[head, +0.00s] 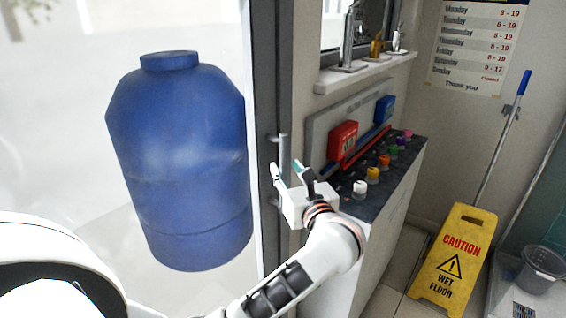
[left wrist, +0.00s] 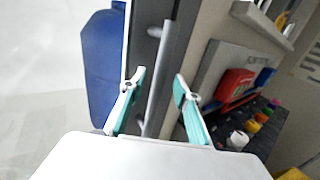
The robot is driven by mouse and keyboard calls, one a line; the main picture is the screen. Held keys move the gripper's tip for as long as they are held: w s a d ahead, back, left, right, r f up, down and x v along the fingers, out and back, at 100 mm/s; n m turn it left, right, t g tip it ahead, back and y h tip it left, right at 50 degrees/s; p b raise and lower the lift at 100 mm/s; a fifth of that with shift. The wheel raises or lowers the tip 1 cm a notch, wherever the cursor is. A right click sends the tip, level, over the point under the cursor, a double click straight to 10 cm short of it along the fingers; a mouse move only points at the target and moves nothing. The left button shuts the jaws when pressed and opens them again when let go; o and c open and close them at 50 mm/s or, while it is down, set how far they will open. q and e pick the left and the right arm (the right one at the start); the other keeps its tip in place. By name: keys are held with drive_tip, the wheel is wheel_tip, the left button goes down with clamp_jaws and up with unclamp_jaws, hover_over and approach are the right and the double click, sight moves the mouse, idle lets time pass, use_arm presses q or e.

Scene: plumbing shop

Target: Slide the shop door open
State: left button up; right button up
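The glass shop door has a dark grey frame edge (head: 267,120), with a blue tank showing through the pane. A vertical grey bar handle (left wrist: 159,80) is mounted on that edge; its upper part shows in the head view (head: 282,148), and the rest is hidden by my gripper. My left gripper (head: 290,170) is at the handle. In the left wrist view its teal-lined fingers (left wrist: 160,80) are apart, with the bar running between them in the picture. Gaps show on both sides of the bar, and I see no contact. My right gripper is in neither view.
The large blue tank (head: 180,160) stands behind the glass. Right of the door is a counter (head: 385,250) with red and blue boxes and several coloured knobs. A yellow wet-floor sign (head: 453,262), a mop (head: 505,130) and a grey bucket (head: 541,270) stand farther right.

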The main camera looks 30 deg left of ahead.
sight(284, 167)
use_arm(q)
drive_tip(key=shift+x, duration=1.8)
clamp_jaws()
drive_tip(key=shift+f, duration=0.1)
